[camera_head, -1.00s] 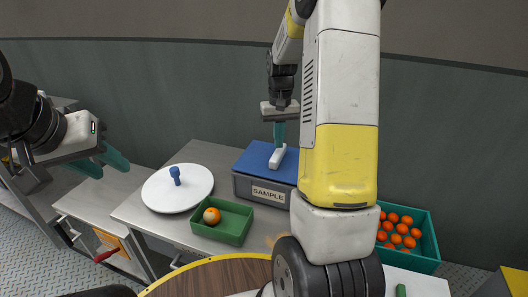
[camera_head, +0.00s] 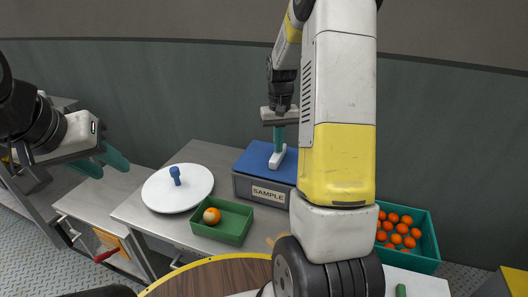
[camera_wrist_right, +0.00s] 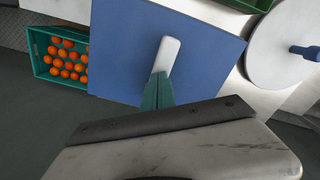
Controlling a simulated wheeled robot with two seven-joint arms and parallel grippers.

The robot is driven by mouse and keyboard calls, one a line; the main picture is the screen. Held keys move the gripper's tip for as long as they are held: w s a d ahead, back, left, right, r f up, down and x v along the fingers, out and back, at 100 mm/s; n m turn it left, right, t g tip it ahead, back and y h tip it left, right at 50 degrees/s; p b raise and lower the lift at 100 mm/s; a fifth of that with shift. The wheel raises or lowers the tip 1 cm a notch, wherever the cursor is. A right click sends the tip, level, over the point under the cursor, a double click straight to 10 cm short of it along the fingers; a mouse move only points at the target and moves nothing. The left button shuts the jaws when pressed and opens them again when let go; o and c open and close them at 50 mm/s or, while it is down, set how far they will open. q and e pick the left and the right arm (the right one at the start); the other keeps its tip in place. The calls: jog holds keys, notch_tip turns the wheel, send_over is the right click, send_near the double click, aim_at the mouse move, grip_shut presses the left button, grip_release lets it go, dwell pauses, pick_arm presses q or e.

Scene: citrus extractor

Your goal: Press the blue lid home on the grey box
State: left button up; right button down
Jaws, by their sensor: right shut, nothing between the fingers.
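The grey box (camera_head: 243,187), labelled SAMPLE, stands on the worktop with the blue lid (camera_head: 252,160) on top. The lid looks roughly level; my right arm hides its right part, and I cannot tell whether a gap remains under it. A pale bar handle (camera_head: 277,159) is on the lid, and it also shows in the right wrist view (camera_wrist_right: 170,55). My right gripper (camera_head: 279,148) is shut and empty, pointing down with its teal fingertips (camera_wrist_right: 158,78) at the handle, seemingly touching it. My left gripper (camera_head: 104,164) is open and empty, away at the left.
A green tray (camera_head: 234,235) with an orange (camera_head: 211,215) is in front of the box. A white disc (camera_head: 160,199) with a blue knob lies left of it. A teal crate (camera_head: 427,257) of oranges stands at the right. A round wooden surface is at the front.

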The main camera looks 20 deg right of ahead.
jog(key=shift+s+f, duration=0.1)
jog(key=shift+f, duration=0.35)
jog(key=shift+r, duration=3.1)
jog(key=shift+r, duration=0.1)
jog(key=s+a+r+n+t+y, duration=0.1)
jog(key=s+a+r+t, duration=0.2)
jog(key=s+a+r, duration=0.55)
jog(key=s+a+r+t, duration=0.1)
jog(key=s+a+r, duration=0.1)
jog(key=s, duration=0.5)
jog(key=s+a+r+n+t+y, duration=0.1)
jog(key=s+a+t, duration=0.1)
jog(key=s, duration=0.5)
jog(key=shift+s+a+r, duration=0.15)
jog(key=shift+s+r, duration=0.05)
jog(key=shift+r, duration=0.15)
